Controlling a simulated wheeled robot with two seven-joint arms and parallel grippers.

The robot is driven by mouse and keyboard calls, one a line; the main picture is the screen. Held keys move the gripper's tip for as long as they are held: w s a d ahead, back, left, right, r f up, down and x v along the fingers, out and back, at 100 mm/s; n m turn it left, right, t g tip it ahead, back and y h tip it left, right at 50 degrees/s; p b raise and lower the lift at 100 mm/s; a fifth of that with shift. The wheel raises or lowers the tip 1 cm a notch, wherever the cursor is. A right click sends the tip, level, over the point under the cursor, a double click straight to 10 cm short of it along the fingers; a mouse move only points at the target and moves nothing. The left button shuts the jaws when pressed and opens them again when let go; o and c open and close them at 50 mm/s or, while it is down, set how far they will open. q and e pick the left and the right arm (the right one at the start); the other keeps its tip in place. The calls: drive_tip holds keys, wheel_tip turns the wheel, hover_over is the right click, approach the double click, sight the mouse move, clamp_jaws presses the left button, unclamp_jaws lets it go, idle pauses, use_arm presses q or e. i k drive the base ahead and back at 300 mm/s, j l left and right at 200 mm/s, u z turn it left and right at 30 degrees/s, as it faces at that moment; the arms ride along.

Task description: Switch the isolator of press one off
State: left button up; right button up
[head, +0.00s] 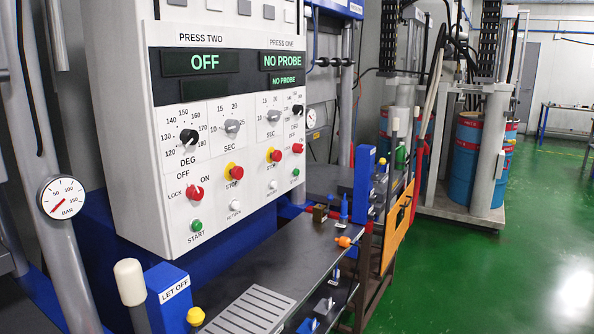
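The white control panel (226,214) fills the left half of the head view, with PRESS TWO on its left and PRESS ONE on its right. The press one isolator looks to be the small red knob (297,149) near the panel's right edge; its marks and setting are too small to read. The press one displays (282,61) read NO PROBE. The similar red knob (194,192) of press two has LOCK, OFF and ON marks, and its display (201,61) reads OFF. Neither of my grippers is in view.
A red-on-yellow stop button (274,155) and green start button (295,173) lie close to the press one knob. A dark bench (285,250) juts out below the panel. A white-capped lever (130,283) stands front left. Green floor (480,285) is clear at right.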

sight(298, 147)
drive_tip(key=k, duration=0.65)
drive_tip(key=z, duration=1.15)
drive_tip(key=i+z, duration=0.25)
drive_tip(key=i+j, duration=0.15)
drive_tip(key=i, duration=0.4)
drive_tip(key=i+j, duration=0.2)
drive_tip(key=i, duration=0.35)
drive_tip(key=i+j, duration=0.15)
drive_tip(key=i, duration=0.45)
drive_tip(key=i+j, duration=0.15)
drive_tip(key=i, duration=2.85)
drive_tip(key=i+u, duration=0.25)
drive_tip(key=u, duration=2.15)
